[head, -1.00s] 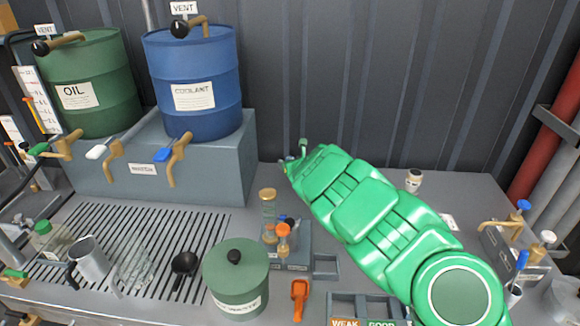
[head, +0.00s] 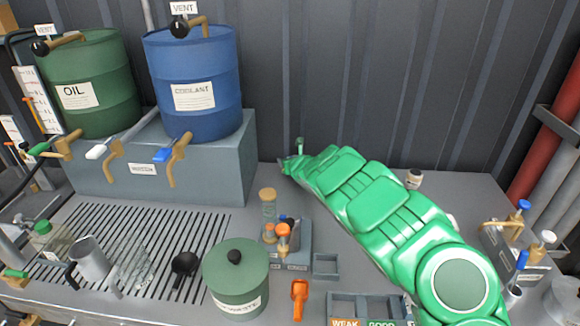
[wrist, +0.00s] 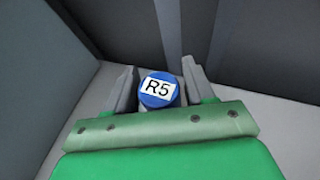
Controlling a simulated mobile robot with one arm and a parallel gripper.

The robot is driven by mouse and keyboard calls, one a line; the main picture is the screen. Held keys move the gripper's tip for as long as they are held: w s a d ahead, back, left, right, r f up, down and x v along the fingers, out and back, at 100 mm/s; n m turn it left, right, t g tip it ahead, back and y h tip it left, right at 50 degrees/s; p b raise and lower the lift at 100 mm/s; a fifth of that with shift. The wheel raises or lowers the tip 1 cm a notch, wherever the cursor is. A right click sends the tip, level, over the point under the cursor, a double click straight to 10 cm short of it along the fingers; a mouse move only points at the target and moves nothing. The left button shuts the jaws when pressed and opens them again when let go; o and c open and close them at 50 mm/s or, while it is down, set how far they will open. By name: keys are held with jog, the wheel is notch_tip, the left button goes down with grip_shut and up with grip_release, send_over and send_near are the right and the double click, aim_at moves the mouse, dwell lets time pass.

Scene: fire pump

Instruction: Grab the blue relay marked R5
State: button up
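The blue relay (wrist: 157,92) has a round top with a white label reading R5. In the wrist view it stands between the two grey fingers of my gripper (wrist: 159,88). The fingers are open on either side of it, with a narrow gap at the right; whether the left finger touches it I cannot tell. In the head view my gripper (head: 299,147) is at the back of the bench near the wall, right of the raised block. I cannot make out the relay there; my arm hides that spot.
The grey raised block (head: 215,165) carries the green oil drum (head: 88,85) and the blue coolant drum (head: 195,75). A green lidded pot (head: 236,278), orange-topped items (head: 283,240) and an orange scoop (head: 299,300) stand in front. A small jar (head: 414,179) is behind my arm.

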jog(key=c, duration=0.8)
jog(key=shift+o, duration=0.2)
jog(key=shift+r, duration=0.1)
notch_tip(320, 180, up, 3)
jog(key=shift+s+r, duration=0.15)
jog(key=shift+r, duration=0.05)
jog(key=a+r+v, duration=0.1)
jog(key=v, duration=0.7)
jog(key=a+r+v, duration=0.1)
jog(key=r+v, duration=0.1)
jog(key=v, duration=0.6)
jog(key=shift+a, duration=0.25)
